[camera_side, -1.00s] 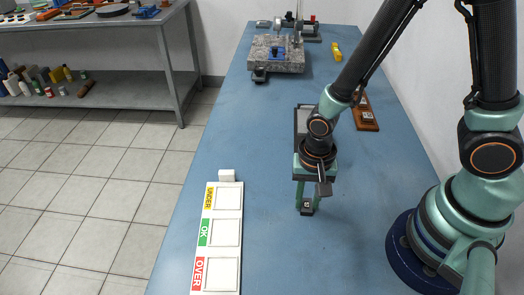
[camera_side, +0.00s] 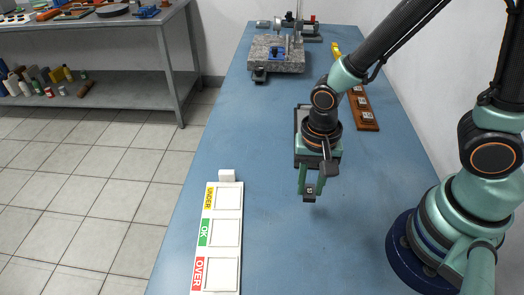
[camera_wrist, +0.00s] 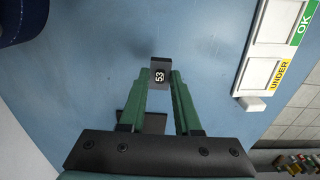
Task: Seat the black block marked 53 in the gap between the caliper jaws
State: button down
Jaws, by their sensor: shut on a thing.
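The black block marked 53 (camera_wrist: 159,77) is held between the fingertips of my gripper (camera_wrist: 161,70), with its white number facing the wrist camera. In the side view the block (camera_side: 309,191) hangs at the lower end of the green fingers of my gripper (camera_side: 309,186), over the blue table. My gripper is shut on it. The granite plate (camera_side: 290,62) stands at the far end of the table, with a blue part (camera_side: 277,59) and upright metal pieces on it. The caliper jaws and their gap are too small to make out there. My gripper is well in front of the plate.
A white tray with UNDER, OK and OVER fields (camera_side: 222,240) lies at front left; a small white block (camera_side: 227,176) is at its far end. A wooden rack (camera_side: 367,121) with several pieces is behind right. A dark-edged item (camera_side: 298,112) is partly hidden behind my arm.

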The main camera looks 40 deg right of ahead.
jog(key=shift+w, duration=0.1)
jog(key=w+d+r, duration=0.2)
jog(key=w+d, duration=0.6)
jog(key=w, duration=0.5)
jog(key=w+d, duration=0.2)
jog(key=d, duration=0.3)
jog(key=w+d, duration=0.3)
jog(key=d, duration=0.2)
jog(key=w+d+r, duration=0.1)
jog(key=w+d, duration=0.2)
jog(key=d, duration=0.2)
jog(key=shift+w+d, duration=0.2)
jog(key=shift+w, duration=0.05)
jog(key=shift+f, duration=0.1)
jog(key=shift+f, duration=2.7)
jog(key=shift+f, duration=0.2)
